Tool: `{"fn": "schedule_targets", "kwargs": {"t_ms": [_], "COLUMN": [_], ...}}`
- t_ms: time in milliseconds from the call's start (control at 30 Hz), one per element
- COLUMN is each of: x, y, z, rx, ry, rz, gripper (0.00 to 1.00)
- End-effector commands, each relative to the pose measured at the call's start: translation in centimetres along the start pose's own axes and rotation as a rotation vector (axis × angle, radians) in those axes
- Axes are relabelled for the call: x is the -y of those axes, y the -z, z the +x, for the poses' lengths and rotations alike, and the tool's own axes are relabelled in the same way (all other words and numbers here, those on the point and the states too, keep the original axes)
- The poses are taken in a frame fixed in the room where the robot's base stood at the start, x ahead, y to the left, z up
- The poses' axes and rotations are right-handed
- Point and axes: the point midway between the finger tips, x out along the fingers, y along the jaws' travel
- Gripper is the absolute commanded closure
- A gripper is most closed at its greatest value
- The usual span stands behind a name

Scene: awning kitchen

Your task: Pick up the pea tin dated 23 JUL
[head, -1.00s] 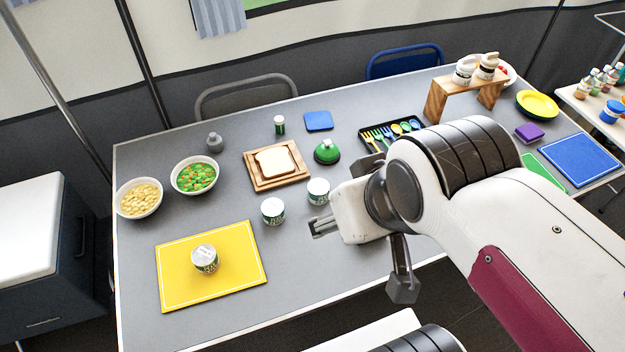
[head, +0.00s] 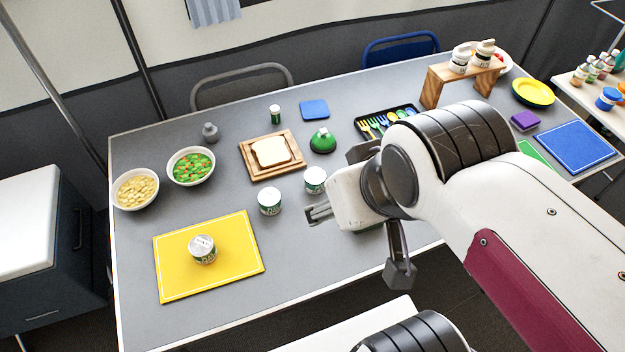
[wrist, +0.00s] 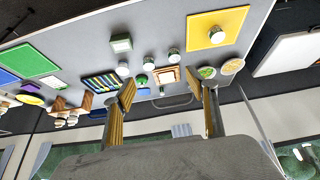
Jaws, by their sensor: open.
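Three pale-lidded tins with green and white labels stand on the grey table. One tin (head: 203,249) is on the yellow board at the front left. A second tin (head: 269,201) stands on bare table near the middle. A third tin (head: 315,180) stands just beyond my gripper (head: 318,213). The date print is too small to read, so I cannot tell which is 23 JUL. In the wrist view my gripper's fingers (wrist: 168,112) are wide apart with nothing between them. The tins show upside down there, one on the yellow board (wrist: 216,35).
The yellow board (head: 240,262) lies front left. Bowls of beans (head: 135,189) and vegetables (head: 190,167) stand at the left. A bread board (head: 250,172), a green domed object (head: 322,141) and a cutlery tray (head: 361,131) are farther back. A wooden stand (head: 433,88) is back right. Bare table surrounds the middle tin.

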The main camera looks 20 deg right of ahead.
Motion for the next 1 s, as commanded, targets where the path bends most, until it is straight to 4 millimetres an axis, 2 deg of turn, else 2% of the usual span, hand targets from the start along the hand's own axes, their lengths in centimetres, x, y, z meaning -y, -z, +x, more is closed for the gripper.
{"fn": "schedule_targets", "kwargs": {"t_ms": [100, 167, 567, 767, 1000], "x": [0.0, 0.0, 0.2, 1.3, 3.4], "y": [0.0, 0.0, 0.3, 2.1, 5.8], "z": [0.0, 0.0, 0.2, 1.3, 3.9], "rx": [0.000, 0.000, -0.003, -0.018, -0.057], "ry": [0.000, 0.000, 0.007, 0.040, 0.103], "rz": [0.000, 0.000, 0.003, 0.020, 0.069], "gripper": [0.43, 0.38, 0.38, 0.38, 0.38]}}
